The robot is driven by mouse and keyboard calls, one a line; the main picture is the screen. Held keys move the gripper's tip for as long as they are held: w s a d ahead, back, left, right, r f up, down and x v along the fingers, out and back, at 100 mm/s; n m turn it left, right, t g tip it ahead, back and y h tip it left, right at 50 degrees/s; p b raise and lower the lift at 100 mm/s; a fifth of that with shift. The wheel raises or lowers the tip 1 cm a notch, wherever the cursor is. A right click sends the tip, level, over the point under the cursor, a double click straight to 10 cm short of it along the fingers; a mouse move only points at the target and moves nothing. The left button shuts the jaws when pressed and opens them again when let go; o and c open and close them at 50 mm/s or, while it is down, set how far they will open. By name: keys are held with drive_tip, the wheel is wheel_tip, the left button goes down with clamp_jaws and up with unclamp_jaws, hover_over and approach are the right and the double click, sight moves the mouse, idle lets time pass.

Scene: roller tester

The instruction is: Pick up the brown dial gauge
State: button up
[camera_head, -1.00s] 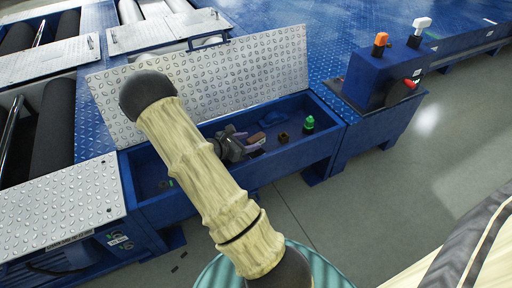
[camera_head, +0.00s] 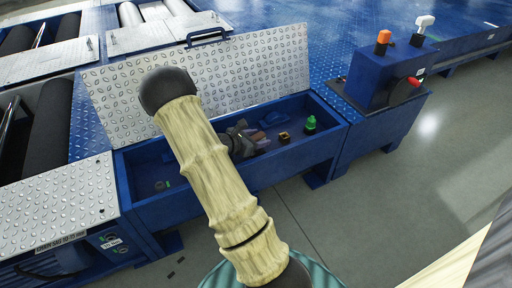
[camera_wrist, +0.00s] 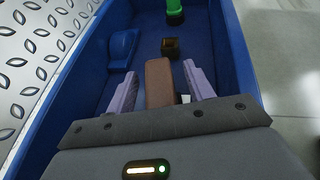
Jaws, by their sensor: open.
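A brown block-shaped thing (camera_wrist: 160,80) lies in the blue trough, between the two fingers of my gripper (camera_wrist: 160,70) in the wrist view. It seems to be the brown dial gauge, but I see no dial face. My gripper is open, with a finger on each side of it; I cannot tell whether they touch it. Its near end is hidden by my gripper's body. In the head view my gripper (camera_head: 252,139) is low inside the trough, partly behind my arm. A small dark brown piece with a yellowish top (camera_wrist: 170,47) stands just beyond the block.
The blue trough (camera_wrist: 240,62) has raised walls close on both sides. A green-topped object (camera_head: 310,124) and a blue piece (camera_wrist: 122,48) lie in it. The open tread-plate lid (camera_head: 240,75) stands behind. A blue control box (camera_head: 385,75) is at the right.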

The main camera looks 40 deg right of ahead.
clamp_jaws()
drive_tip(key=shift+r, duration=0.15)
wheel_tip(320, 180, up, 10)
drive_tip(key=p, duration=0.6)
idle(0.5)
